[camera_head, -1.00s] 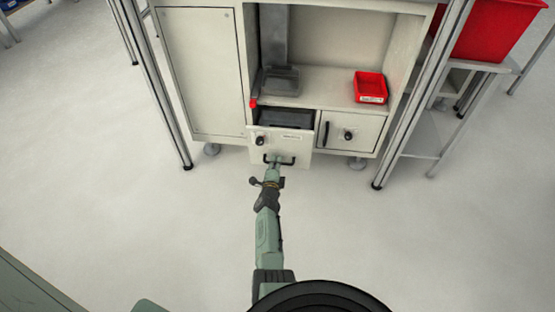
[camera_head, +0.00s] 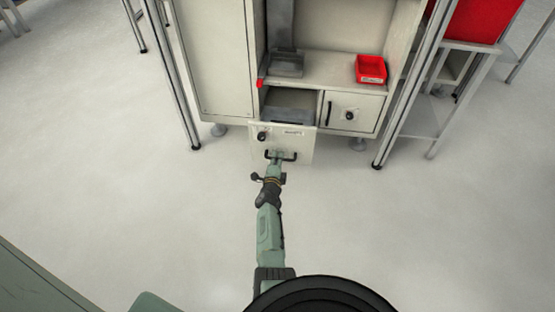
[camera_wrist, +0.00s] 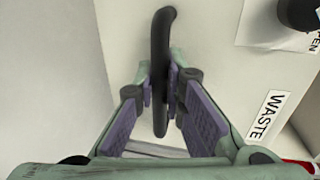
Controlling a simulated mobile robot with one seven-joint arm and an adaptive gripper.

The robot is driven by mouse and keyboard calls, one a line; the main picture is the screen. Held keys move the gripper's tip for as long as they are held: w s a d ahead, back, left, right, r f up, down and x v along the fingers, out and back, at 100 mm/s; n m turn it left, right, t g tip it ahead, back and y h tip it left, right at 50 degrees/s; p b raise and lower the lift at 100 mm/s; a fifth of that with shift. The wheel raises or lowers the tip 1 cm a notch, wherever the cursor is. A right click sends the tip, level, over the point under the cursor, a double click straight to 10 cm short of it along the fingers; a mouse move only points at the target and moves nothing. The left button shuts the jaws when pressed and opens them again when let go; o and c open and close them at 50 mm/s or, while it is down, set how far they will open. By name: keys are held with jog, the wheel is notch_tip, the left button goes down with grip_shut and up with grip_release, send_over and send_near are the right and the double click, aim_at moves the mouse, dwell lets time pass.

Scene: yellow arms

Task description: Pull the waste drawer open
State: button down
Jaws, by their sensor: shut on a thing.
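The waste drawer (camera_head: 298,146) is a pale front with a dark knob and a black bar handle. It stands pulled out of the cabinet, and its dark inside shows behind the front. In the wrist view the drawer front (camera_wrist: 215,65) carries a label reading WASTE (camera_wrist: 265,117). My gripper (camera_head: 278,158) is at the handle (camera_head: 291,156). In the wrist view my gripper (camera_wrist: 163,95) has its purple-padded fingers on both sides of the black handle (camera_wrist: 160,50), shut on it. The far end of the drawer's inside is hidden.
A closed door with its own handle and knob (camera_head: 352,113) is right of the drawer. A red bin (camera_head: 370,69) sits on the shelf above. Metal posts (camera_head: 183,100) stand on both sides of the cabinet. The floor (camera_head: 370,230) in front is clear.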

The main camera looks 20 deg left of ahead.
jog(key=c, duration=1.7)
grip_release()
jog(key=shift+o, duration=0.2)
